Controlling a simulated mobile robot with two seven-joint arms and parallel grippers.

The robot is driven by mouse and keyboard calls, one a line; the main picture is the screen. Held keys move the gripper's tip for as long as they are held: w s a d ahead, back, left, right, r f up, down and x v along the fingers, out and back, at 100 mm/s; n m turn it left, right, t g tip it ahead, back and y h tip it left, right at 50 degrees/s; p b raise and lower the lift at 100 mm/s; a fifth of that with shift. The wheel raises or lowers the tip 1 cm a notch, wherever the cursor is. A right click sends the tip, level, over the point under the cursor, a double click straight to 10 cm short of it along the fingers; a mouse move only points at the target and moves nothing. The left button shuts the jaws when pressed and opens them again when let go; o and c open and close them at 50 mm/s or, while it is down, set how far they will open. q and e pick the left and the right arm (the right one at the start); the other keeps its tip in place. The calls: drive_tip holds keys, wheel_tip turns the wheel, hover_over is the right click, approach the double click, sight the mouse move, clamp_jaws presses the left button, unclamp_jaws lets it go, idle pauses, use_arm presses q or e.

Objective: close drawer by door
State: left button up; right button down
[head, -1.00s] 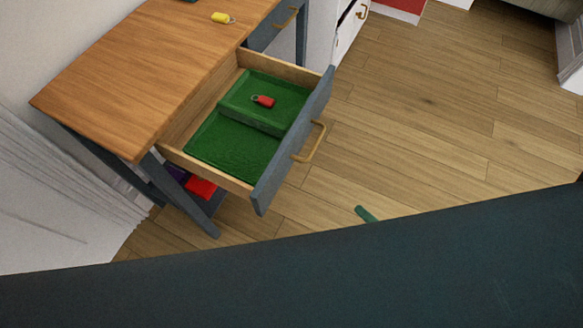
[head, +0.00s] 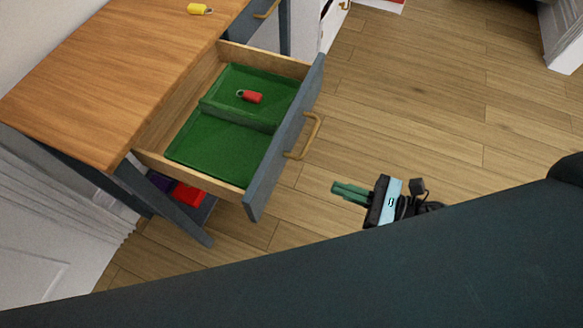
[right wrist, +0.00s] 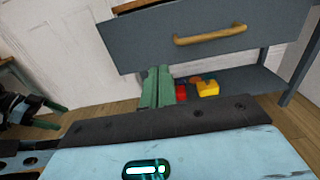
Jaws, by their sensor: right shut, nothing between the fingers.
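The drawer (head: 284,140) with a blue-grey front and brass handle (head: 304,138) is pulled out of the wooden-topped desk. Its inside is green, with a raised section holding a small red tagged item (head: 250,97). My right gripper (head: 338,192) is shut and empty, apart from the drawer, to the right of its front and above the floor. In the right wrist view its green fingers (right wrist: 157,85) overlap the lower edge of the drawer front (right wrist: 205,42); contact cannot be told. A dark, partly cut-off mechanism at that view's left edge may be my left gripper (right wrist: 35,115).
A yellow tagged item (head: 199,9) lies on the desk top (head: 90,80). Red and purple things (head: 187,194) sit on a low shelf beneath; yellow blocks (right wrist: 207,89) show there too. A second drawer handle (head: 267,10) is farther back. Floor (head: 430,110) to the right is clear.

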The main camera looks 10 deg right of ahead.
sight(278, 166)
use_arm(q)
drive_tip(key=shift+s+r+p, duration=0.15)
drive_tip(key=shift+r+p, duration=0.45)
drive_tip(key=shift+p, duration=0.2)
use_arm(e)
drive_tip(key=x, duration=1.2)
drive_tip(key=shift+w+a, duration=0.1)
drive_tip(key=shift+a, duration=0.05)
